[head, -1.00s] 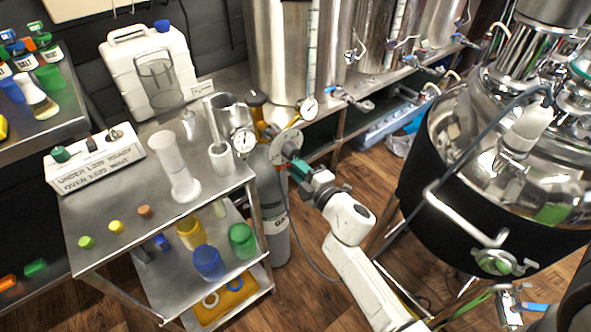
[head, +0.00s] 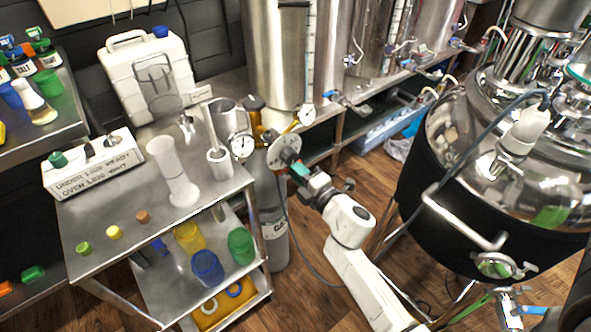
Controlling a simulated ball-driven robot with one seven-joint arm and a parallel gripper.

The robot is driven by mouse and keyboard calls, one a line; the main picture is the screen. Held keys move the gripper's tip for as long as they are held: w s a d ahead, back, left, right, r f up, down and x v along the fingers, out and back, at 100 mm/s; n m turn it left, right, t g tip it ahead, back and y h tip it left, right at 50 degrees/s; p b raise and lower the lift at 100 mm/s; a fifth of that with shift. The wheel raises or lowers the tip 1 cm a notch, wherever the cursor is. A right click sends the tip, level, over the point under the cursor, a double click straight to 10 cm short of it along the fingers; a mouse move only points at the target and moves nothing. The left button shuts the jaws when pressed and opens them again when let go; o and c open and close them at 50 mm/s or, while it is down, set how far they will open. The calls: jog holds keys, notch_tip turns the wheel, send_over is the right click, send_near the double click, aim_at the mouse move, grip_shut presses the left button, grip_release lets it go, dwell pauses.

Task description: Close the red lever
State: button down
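I cannot make out a clearly red lever in the head view. Small valves with levers sit low on the steel vessels at the back, such as the valve with a blue end (head: 343,100); their colours are hard to tell at this size. My gripper (head: 279,146) is at the end of my white arm, beside the top of the grey gas bottle (head: 274,215) and its yellow fitting and round gauges. A round grey disc at my wrist covers the fingers, so their opening and any contact are hidden.
A steel cart (head: 98,215) with a measuring cylinder (head: 173,172), caps and jars stands left of the bottle. A large black-jacketed steel vessel (head: 480,200) stands at the right. A thin hose hangs by my arm. Wooden floor shows between.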

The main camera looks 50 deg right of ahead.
jog(key=c, duration=1.1)
grip_release()
